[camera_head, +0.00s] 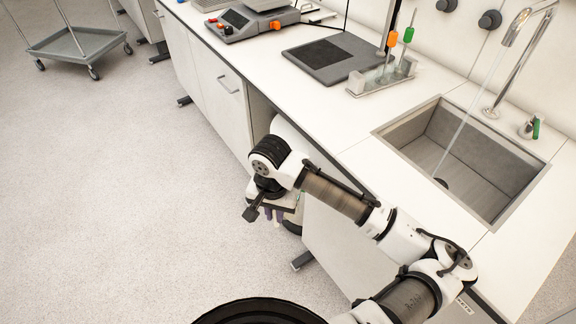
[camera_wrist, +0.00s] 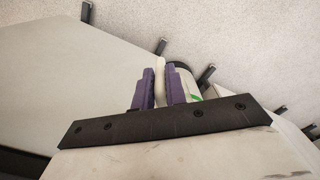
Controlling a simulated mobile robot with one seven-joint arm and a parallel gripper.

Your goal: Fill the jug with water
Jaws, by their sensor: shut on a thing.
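My gripper (camera_head: 273,213) is low in front of the counter cabinets, below the worktop, in the head view. In the wrist view its purple fingers (camera_wrist: 162,90) are shut on a pale upright strip, which looks like the jug's handle. The jug's body (camera_wrist: 190,84) shows just behind the right finger, whitish with a dark end and a green mark. Most of the jug is hidden, and its contents cannot be seen. The tap (camera_head: 521,58) is running: a thin stream falls into the metal sink (camera_head: 424,149). A green-marked tap lever (camera_head: 535,127) stands beside the spout.
The white counter (camera_head: 310,102) carries a scale (camera_head: 245,22), a dark flat plate (camera_head: 331,56) and a rack (camera_head: 378,80) with orange and green-topped tools. A grey trolley (camera_head: 77,43) stands far left. The floor left of the counter is open.

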